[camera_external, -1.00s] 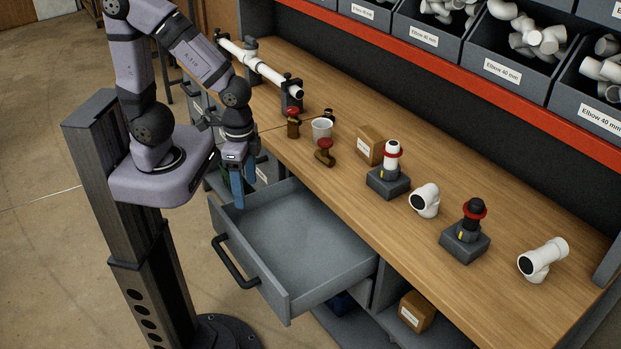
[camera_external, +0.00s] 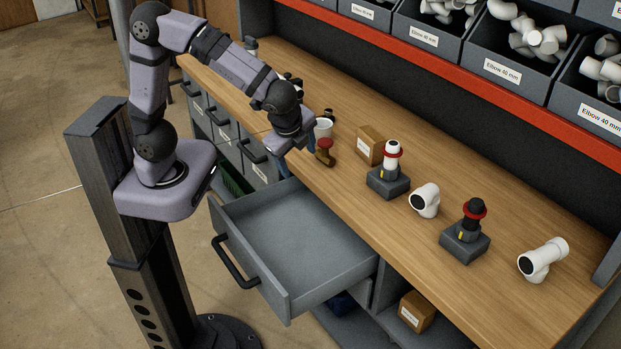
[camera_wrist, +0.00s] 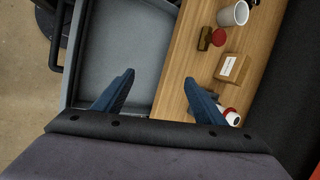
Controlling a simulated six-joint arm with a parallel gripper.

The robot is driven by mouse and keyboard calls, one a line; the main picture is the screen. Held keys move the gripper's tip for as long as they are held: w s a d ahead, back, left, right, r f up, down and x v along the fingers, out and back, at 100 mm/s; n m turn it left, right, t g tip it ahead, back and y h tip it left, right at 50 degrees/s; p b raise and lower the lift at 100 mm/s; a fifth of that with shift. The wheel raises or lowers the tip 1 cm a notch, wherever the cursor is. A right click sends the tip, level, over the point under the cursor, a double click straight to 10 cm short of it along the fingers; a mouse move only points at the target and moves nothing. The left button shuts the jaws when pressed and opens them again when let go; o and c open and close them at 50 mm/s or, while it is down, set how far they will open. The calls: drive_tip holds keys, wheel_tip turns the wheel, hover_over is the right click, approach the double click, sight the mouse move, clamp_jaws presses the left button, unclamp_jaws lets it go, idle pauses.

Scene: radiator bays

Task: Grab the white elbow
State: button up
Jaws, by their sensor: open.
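A white elbow (camera_external: 425,201) with a dark round opening lies on the wooden bench, between two dark grey blocks. My gripper (camera_external: 283,168) is at the bench's front edge, beyond the open drawer and well to the left of the elbow. In the wrist view my gripper (camera_wrist: 159,80) is open, with two blue fingers spread and nothing between them. I cannot make out the elbow in the wrist view.
A white tee-like fitting (camera_external: 543,260) lies at the right. Grey blocks hold a white red-ringed fitting (camera_external: 391,158) and a dark red-ringed one (camera_external: 472,217). A cardboard box (camera_external: 369,145), white cup (camera_external: 323,128) and brass valve (camera_external: 325,152) stand nearby. An open drawer (camera_external: 298,235) juts out below.

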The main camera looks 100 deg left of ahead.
drive_tip(key=w+m+t+y+b, duration=0.3)
drive_tip(key=w+m, duration=0.2)
drive_tip(key=w, duration=0.5)
drive_tip(key=w+a+m+t+y+b, duration=0.1)
drive_tip(key=w+m+t+y+b, duration=0.2)
drive_tip(key=w, duration=0.8)
drive_tip(key=w+a+m+t+y+b, duration=0.1)
drive_tip(key=w+m+t+y+b, duration=0.2)
drive_tip(key=w+m, duration=0.4)
drive_tip(key=shift+w+r+y+b, duration=0.15)
drive_tip(key=shift+w+y+b, duration=0.1)
drive_tip(key=shift+w, duration=0.75)
drive_tip(key=shift+w+r+y+b, duration=0.15)
drive_tip(key=shift+w+b, duration=0.1)
drive_tip(key=shift+w, duration=0.7)
approach(433, 187)
drive_tip(key=shift+m, duration=0.3)
drive_tip(key=a, duration=0.1)
drive_tip(key=a+f, duration=0.1)
drive_tip(key=w+a, duration=0.1)
drive_tip(key=a, duration=0.1)
drive_tip(key=shift+w+a+f, duration=0.1)
drive_tip(key=shift+a+f, duration=0.05)
drive_tip(key=shift+f, duration=0.25)
drive_tip(key=shift+x, duration=3.65)
drive_tip(key=shift+w, duration=0.1)
drive_tip(key=shift+r, duration=0.1)
drive_tip(key=c, duration=1.2)
